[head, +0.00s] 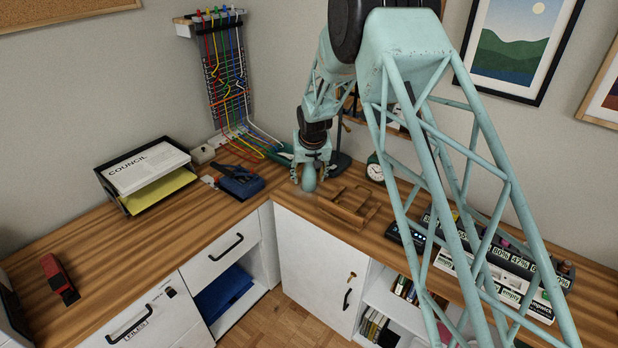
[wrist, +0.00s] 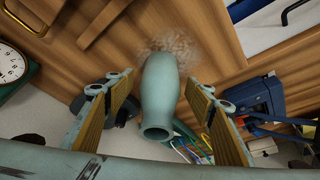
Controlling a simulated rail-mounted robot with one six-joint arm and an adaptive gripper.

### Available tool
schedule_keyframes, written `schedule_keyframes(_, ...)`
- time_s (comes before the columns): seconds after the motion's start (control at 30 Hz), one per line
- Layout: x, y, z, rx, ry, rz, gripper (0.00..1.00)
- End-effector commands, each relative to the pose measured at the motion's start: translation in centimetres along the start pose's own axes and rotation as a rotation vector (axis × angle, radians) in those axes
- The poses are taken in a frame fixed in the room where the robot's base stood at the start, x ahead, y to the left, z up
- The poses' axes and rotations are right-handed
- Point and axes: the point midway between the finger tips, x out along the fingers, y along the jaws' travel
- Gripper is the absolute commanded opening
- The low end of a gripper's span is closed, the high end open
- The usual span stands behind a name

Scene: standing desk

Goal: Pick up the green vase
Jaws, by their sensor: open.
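The green vase (head: 309,178) stands on the wooden desk near the corner. It is pale grey-green and partly covered by my arm in the head view. In the wrist view the vase (wrist: 160,97) lies between my two fingers, with its round dark mouth toward the bottom of the picture. My gripper (head: 309,176) is open around the vase, and in the wrist view my gripper (wrist: 162,112) shows a gap between each finger and the vase.
A wooden rack (head: 348,205) stands just right of the vase. A blue device (head: 240,182) is to its left and a green clock (head: 375,170) to its right. Coloured cables (head: 235,135) hang behind. A paper tray (head: 147,176) is farther left.

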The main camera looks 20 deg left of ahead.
Motion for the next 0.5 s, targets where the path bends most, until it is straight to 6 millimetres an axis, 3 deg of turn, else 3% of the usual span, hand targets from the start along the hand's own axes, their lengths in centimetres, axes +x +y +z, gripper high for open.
schedule_keyframes(0.13,0.00,0.00,0.01,0.000,0.000,0.000,0.49)
schedule_keyframes(0.5,-0.03,-0.01,-0.02,0.000,0.000,0.000,0.19)
